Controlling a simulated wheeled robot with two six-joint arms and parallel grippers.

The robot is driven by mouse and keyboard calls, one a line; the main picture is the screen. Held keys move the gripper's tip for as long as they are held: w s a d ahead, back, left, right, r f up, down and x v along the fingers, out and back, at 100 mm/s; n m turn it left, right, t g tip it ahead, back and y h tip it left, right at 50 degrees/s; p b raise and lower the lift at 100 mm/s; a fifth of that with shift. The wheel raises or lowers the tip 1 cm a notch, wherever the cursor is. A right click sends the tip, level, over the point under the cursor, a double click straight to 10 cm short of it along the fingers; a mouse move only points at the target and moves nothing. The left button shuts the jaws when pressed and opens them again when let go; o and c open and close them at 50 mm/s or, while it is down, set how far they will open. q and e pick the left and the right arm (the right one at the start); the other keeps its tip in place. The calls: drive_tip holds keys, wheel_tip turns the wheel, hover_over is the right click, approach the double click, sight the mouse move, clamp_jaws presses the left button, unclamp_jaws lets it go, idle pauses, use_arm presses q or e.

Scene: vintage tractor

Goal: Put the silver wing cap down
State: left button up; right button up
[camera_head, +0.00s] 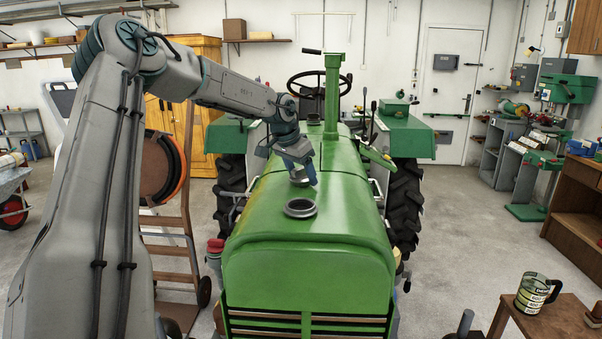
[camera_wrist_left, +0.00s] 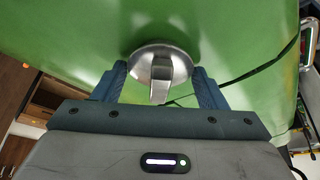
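The silver wing cap (camera_wrist_left: 160,70) is round and metallic with a raised wing across its middle. In the left wrist view it sits between the two blue-grey fingers of my left gripper (camera_wrist_left: 160,84), which is shut on it. In the head view my left gripper (camera_head: 301,172) points down over the green tractor hood (camera_head: 318,252), with the cap (camera_head: 298,177) low between its fingers. The gripper is just behind the open round filler neck (camera_head: 300,208). I cannot tell whether the cap touches the hood. My right gripper is not in view.
The hood top is bare around the filler neck. The exhaust pipe (camera_head: 332,95) and steering wheel (camera_head: 306,85) stand behind. A hand truck (camera_head: 187,215) stands left of the tractor.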

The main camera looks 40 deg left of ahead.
use_arm(q)
drive_tip(key=shift+o, duration=1.3)
drive_tip(key=shift+r+p, duration=0.45)
drive_tip(key=shift+p, duration=0.1)
drive_tip(key=shift+b+v, duration=1.05)
drive_tip(key=b+v, duration=0.2)
drive_tip(key=v, duration=0.7)
drive_tip(key=shift+r+b, duration=0.25)
drive_tip(key=shift+b, duration=0.15)
drive_tip(key=shift+s, duration=0.15)
